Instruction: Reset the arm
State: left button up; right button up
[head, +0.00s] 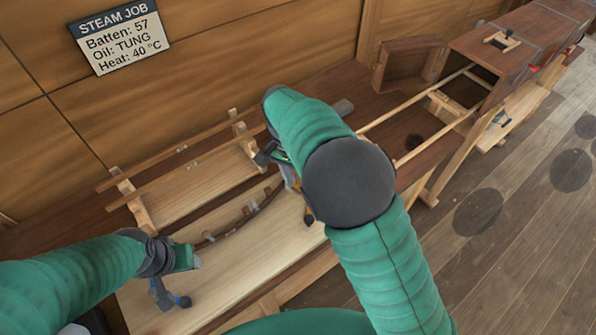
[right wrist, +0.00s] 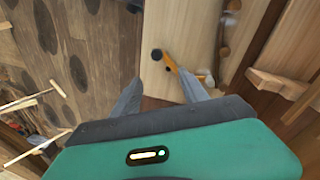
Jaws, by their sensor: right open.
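My right arm reaches across the middle of the head view, and its gripper (head: 272,156) is partly hidden behind its own wrist. In the right wrist view the right gripper (right wrist: 160,80) has its two grey fingers spread, with nothing between them. An orange clamp-like tool with a dark knob (right wrist: 169,61) sits on the pale board just beyond the fingertips. My left gripper (head: 190,260) is low on the left, over the board near the left end of a dark curved batten (head: 238,223). Its fingers are too small to read. A blue-tipped clamp-like tool (head: 165,294) shows just below it.
The pale board (head: 225,270) lies along the bench. A wooden rack with long strips (head: 195,180) stands behind it. A dark wooden box (head: 495,50) with an open end and two rails is at the upper right. A steam job sign (head: 118,38) hangs on the wall.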

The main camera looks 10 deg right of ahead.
jog(key=s+d+f+n+t+b, duration=0.1)
jog(key=s+d+f+n+t, duration=0.1)
jog(key=s+d+n, duration=0.2)
jog(key=s+d+f+n+t+y+b, duration=0.1)
jog(key=s+d+f+n+t, duration=0.1)
jog(key=s, duration=0.9)
jog(key=d+f+n, duration=0.1)
jog(key=d+n, duration=0.1)
jog(key=d, duration=0.1)
jog(key=shift+n+y+b, duration=0.3)
jog(key=shift+n+b, duration=0.1)
jog(key=shift+w, duration=0.1)
jog(key=shift+a, duration=0.15)
